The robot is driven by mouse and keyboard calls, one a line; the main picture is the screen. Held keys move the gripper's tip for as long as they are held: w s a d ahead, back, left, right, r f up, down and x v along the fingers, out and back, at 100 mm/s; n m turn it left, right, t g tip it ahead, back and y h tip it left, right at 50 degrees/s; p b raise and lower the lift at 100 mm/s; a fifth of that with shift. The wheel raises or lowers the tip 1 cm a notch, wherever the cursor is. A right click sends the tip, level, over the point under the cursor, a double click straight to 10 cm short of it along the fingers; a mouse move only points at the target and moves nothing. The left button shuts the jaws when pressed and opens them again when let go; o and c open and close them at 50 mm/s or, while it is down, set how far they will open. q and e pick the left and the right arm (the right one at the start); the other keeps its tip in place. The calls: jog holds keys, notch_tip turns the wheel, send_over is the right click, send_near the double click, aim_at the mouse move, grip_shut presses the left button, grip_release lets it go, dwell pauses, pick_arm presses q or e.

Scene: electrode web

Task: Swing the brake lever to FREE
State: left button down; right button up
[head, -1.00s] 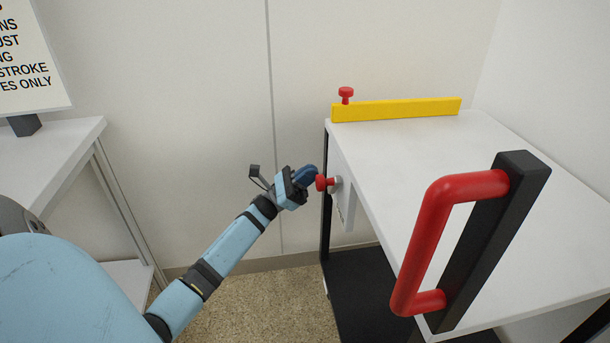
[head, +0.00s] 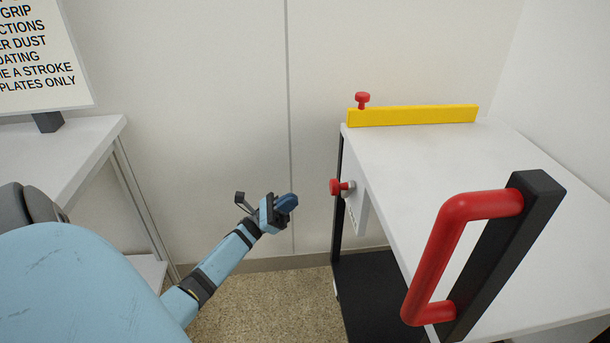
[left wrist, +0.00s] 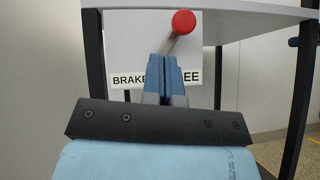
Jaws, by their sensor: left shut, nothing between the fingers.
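The brake lever has a red knob (head: 336,187) on a short metal stem, on a white plate at the cart's near-left side. In the left wrist view the red knob (left wrist: 183,21) is at the top and its stem leans up to the right, toward the side of the partly hidden word ending in "EE". "BRAKE" is on the plate (left wrist: 128,50) at the left. My left gripper (head: 291,201) is shut and empty, left of the knob and apart from it. Its blue fingers (left wrist: 166,75) hide the stem's foot and the middle of the label. My right gripper is not in view.
The white cart top (head: 430,180) carries a yellow bar (head: 415,115) with a red knob (head: 362,98) behind it. A red handle (head: 437,255) on a black post stands at the near right. A table with a sign (head: 40,60) is at left. Open floor lies between.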

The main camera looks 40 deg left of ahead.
pick_arm(q)
jog(key=shift+v, duration=1)
